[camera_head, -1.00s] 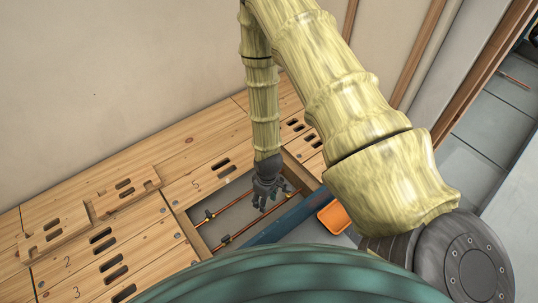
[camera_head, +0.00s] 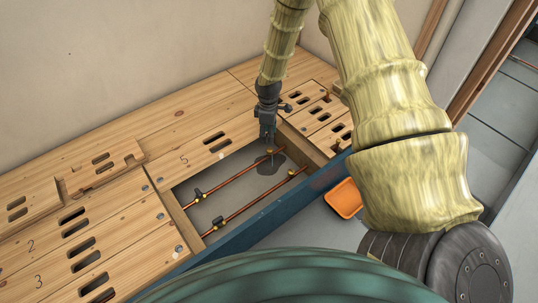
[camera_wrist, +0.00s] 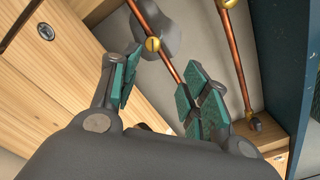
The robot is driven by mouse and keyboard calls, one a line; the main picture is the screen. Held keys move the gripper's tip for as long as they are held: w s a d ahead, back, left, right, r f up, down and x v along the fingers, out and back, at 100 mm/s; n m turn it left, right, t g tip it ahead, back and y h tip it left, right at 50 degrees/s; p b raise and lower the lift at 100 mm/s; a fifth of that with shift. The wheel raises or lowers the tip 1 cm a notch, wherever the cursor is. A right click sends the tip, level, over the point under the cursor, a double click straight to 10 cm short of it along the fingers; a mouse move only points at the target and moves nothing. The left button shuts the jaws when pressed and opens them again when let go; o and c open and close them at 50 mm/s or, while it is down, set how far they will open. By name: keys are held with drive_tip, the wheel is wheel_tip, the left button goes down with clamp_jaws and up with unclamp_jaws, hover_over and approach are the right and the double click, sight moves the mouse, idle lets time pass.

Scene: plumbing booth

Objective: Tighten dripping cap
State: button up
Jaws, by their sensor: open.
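My gripper (camera_head: 267,140) points down at the far right corner of an open floor recess. Its green-padded fingers are apart and empty in the wrist view (camera_wrist: 160,74). The far copper pipe (camera_head: 226,187) carries a brass fitting (camera_wrist: 152,44), which lies just beyond the fingertips in the wrist view. A dark grey wet patch (camera_head: 270,167) lies under that pipe's right end; it also shows around the brass fitting in the wrist view (camera_wrist: 172,38). The near copper pipe (camera_head: 254,202) has a brass fitting (camera_head: 292,173) at its right. Which cap drips is not clear.
Wooden slotted floor panels (camera_head: 120,215) surround the recess, some numbered. A blue beam (camera_head: 240,232) runs along its near side. An orange tray (camera_head: 344,198) lies beyond the beam. A beige wall (camera_head: 110,60) stands behind.

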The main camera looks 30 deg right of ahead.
sight(269, 149)
drive_tip(key=f+b, duration=0.2)
drive_tip(key=f, duration=0.1)
drive_tip(key=f+b, duration=0.1)
drive_tip(key=f, duration=0.3)
drive_tip(key=d+f+b, duration=0.1)
drive_tip(key=f+b, duration=0.1)
drive_tip(key=f, duration=0.2)
drive_tip(key=shift+w+b, duration=0.35)
drive_tip(key=shift+w, duration=0.05)
clamp_jaws()
